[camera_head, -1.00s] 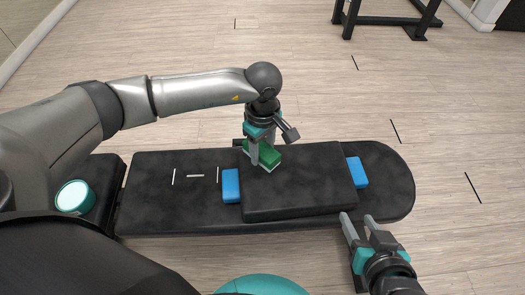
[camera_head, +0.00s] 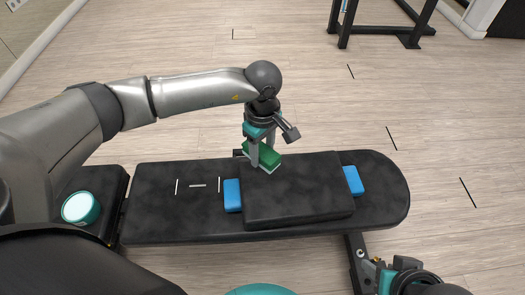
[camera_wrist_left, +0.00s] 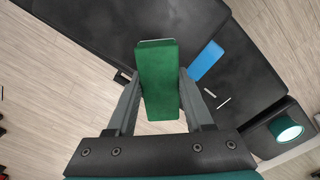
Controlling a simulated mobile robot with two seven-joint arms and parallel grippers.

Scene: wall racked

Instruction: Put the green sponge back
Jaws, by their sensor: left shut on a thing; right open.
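The green sponge (camera_head: 265,158) is a block with a pale underside. My left gripper (camera_head: 261,158) is shut on it, at the far left corner of the raised black pad on the bench. In the left wrist view the sponge (camera_wrist_left: 158,80) sits between the two fingers (camera_wrist_left: 158,98). I cannot tell whether it touches the pad or hangs just above it. My right gripper (camera_head: 376,270) is at the bottom right, beside the bench's near edge, empty; its fingers are small and hard to make out.
The black bench (camera_head: 160,220) bears the raised pad (camera_head: 300,190) with blue blocks at its left (camera_head: 232,195) and right (camera_head: 353,180) ends. White line marks (camera_head: 197,185) lie on the bare left part. A teal-and-white round thing (camera_head: 81,208) stands further left.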

